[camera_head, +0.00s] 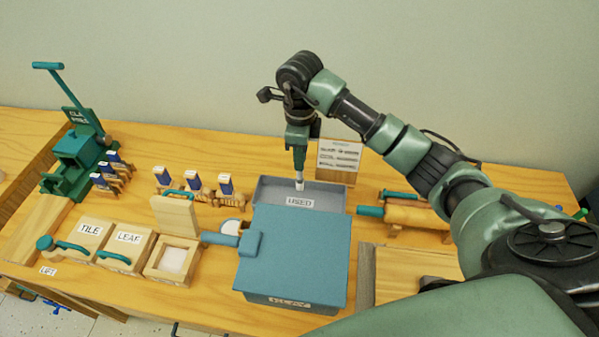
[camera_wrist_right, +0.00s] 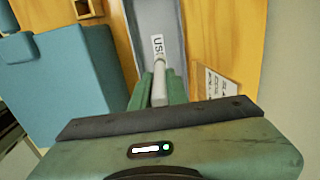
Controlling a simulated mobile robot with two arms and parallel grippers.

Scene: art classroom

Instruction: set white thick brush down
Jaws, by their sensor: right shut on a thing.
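My right gripper (camera_head: 299,158) points down over the grey tray labelled USED (camera_head: 330,192). It is shut on the white thick brush (camera_head: 299,184), whose pale end shows below the fingers. In the right wrist view the brush (camera_wrist_right: 159,84) sticks out between the green fingers, over the tray (camera_wrist_right: 157,20). I cannot tell whether the brush touches the tray's floor. My left gripper is not in view.
A blue-lidded box (camera_head: 295,250) stands in front of the tray. A sign board (camera_head: 339,160) stands behind it. A rolling pin (camera_head: 415,215) lies to the right. Wooden boxes labelled TILE (camera_head: 88,232) and LEAF (camera_head: 128,238) stand to the left.

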